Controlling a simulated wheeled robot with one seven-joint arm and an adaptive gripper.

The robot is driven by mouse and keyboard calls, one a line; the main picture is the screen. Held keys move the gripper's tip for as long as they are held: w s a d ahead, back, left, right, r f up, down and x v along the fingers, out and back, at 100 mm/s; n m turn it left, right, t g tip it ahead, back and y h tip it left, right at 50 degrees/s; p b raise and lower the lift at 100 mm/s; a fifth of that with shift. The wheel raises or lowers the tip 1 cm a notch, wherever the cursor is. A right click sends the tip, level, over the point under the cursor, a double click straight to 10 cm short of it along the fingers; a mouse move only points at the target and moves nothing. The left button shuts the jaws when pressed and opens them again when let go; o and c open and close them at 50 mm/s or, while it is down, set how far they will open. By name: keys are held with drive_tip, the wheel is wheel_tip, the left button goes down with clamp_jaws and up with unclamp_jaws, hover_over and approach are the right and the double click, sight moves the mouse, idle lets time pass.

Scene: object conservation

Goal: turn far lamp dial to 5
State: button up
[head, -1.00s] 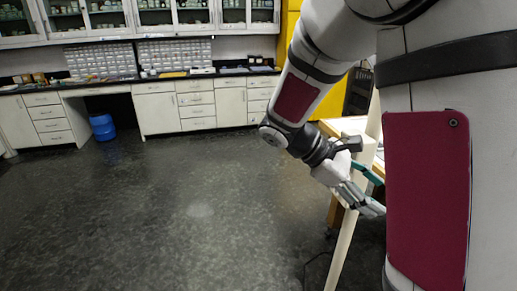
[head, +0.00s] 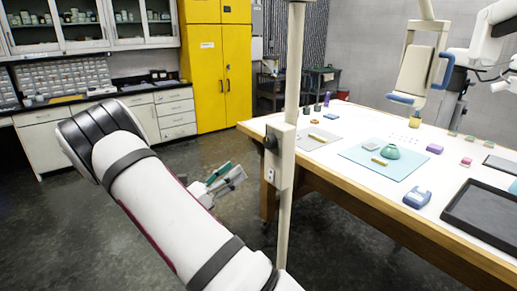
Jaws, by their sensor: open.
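A pale post (head: 294,62) stands at the near left corner of the table. A cream box (head: 283,172) is fixed to it, with a round dark dial (head: 270,141) on its left side. The dial's marks are too small to read. My gripper (head: 238,178) is open and empty, left of the box and a little below the dial, apart from both in the picture. My own arm hides part of its base. A cream lamp-like head (head: 417,71) hangs over the table. I cannot tell which lamp the dial belongs to.
The wooden table (head: 345,187) fills the right side, holding a pale blue mat (head: 360,152), a green bowl (head: 390,152), a blue device (head: 417,198) and a black tray (head: 455,212). A yellow cabinet (head: 216,70) stands behind. Dark floor is clear at left.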

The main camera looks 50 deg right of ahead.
sight(266, 144)
drive_tip(key=p+x, duration=0.2)
drive_tip(key=x, duration=1)
drive_tip(key=shift+s+d+r+p, duration=0.1)
drive_tip(key=shift+s+d+p, duration=0.05)
drive_tip(key=shift+p, duration=0.25)
drive_tip(key=c, duration=1.1)
